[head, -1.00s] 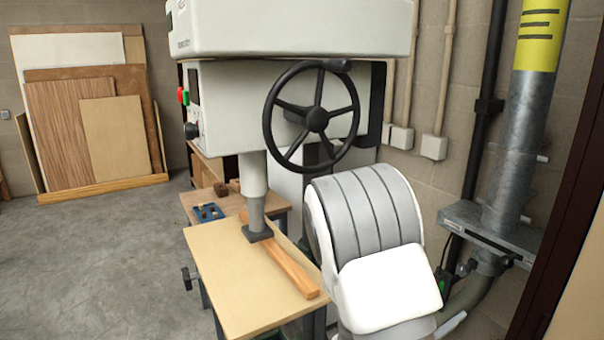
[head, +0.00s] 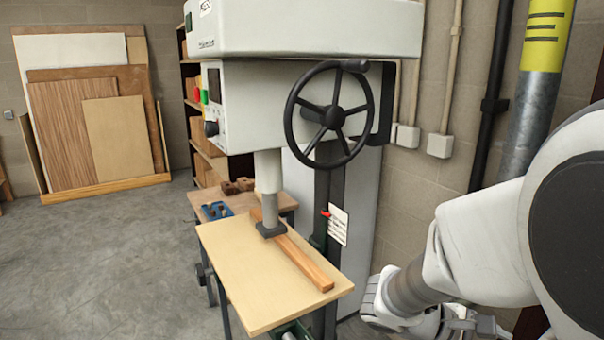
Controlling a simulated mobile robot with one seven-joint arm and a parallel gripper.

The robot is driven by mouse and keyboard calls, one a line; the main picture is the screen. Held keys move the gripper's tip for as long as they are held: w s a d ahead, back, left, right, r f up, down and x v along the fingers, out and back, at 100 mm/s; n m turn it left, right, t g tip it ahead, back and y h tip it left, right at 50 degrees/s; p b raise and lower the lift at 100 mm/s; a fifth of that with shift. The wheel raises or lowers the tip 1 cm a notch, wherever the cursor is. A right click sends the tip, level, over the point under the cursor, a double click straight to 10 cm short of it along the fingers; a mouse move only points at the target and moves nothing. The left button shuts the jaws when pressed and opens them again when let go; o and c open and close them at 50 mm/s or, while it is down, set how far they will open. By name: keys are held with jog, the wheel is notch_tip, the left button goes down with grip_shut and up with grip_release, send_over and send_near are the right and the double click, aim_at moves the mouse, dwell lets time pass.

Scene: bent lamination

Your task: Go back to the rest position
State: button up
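My white and grey arm reaches down from the right edge in the head view, and its far end lies at the bottom, right of the wooden table (head: 245,285). My gripper's fingers do not show in this view, so whether they hold anything cannot be seen. A wooden strip (head: 303,264) lies on the table, under the dark foot (head: 270,229) of the press (head: 240,100). My arm appears apart from the strip and table.
A smaller bench (head: 215,203) with a blue item and brown blocks stands behind the table. Wooden boards (head: 75,130) lean at the back left. The floor at left is clear. A pipe (head: 530,110) stands at right.

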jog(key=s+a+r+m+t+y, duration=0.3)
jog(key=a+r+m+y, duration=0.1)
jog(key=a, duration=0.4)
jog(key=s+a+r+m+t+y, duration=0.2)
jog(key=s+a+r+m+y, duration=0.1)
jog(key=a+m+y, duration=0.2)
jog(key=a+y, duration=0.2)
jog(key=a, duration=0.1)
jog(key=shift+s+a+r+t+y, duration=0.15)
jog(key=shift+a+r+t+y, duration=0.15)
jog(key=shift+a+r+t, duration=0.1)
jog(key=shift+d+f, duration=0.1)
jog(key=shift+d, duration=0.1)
